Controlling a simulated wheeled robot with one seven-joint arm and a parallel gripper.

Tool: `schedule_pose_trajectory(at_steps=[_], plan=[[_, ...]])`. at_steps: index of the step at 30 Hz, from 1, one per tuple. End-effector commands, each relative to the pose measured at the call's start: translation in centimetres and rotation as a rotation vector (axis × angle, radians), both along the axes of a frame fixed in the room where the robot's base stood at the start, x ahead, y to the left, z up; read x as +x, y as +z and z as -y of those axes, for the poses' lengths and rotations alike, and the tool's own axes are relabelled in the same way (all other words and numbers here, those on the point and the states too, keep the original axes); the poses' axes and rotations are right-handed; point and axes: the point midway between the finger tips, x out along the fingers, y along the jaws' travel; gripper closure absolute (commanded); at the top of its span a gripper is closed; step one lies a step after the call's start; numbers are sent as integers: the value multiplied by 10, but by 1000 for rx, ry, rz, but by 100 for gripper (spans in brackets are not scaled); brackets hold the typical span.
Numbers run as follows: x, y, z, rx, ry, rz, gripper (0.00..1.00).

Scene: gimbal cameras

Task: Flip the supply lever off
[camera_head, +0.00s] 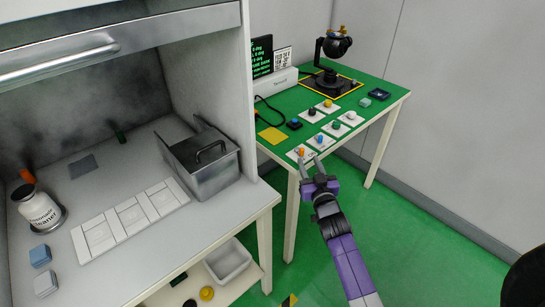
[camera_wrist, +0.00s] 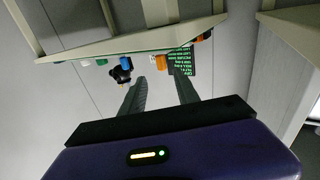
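On the green table, a small orange lever-like piece (camera_head: 301,151) stands on a white plate at the near left corner; I cannot read its label, so I cannot confirm that it is the supply lever. My gripper (camera_head: 309,163) is just in front of this plate at the table's near edge, its two fingers apart and nothing between them. In the wrist view, which looks upside down, the spread fingers (camera_wrist: 159,76) point at the table edge. An orange piece (camera_wrist: 161,62) shows beyond and between the fingertips; contact is not visible.
A black gimbal camera (camera_head: 334,47) and a dark screen (camera_head: 262,55) are farther back. A grey-white cabinet (camera_head: 215,90) stands left; open floor lies right.

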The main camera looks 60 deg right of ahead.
Motion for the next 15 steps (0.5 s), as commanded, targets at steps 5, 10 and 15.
schedule_pose_trajectory(at_steps=[5,10,15], plan=[[3,-3,4,26,-1,12,62],[19,-2,19,27,-1,13,62],[37,-3,37,25,0,13,62]])
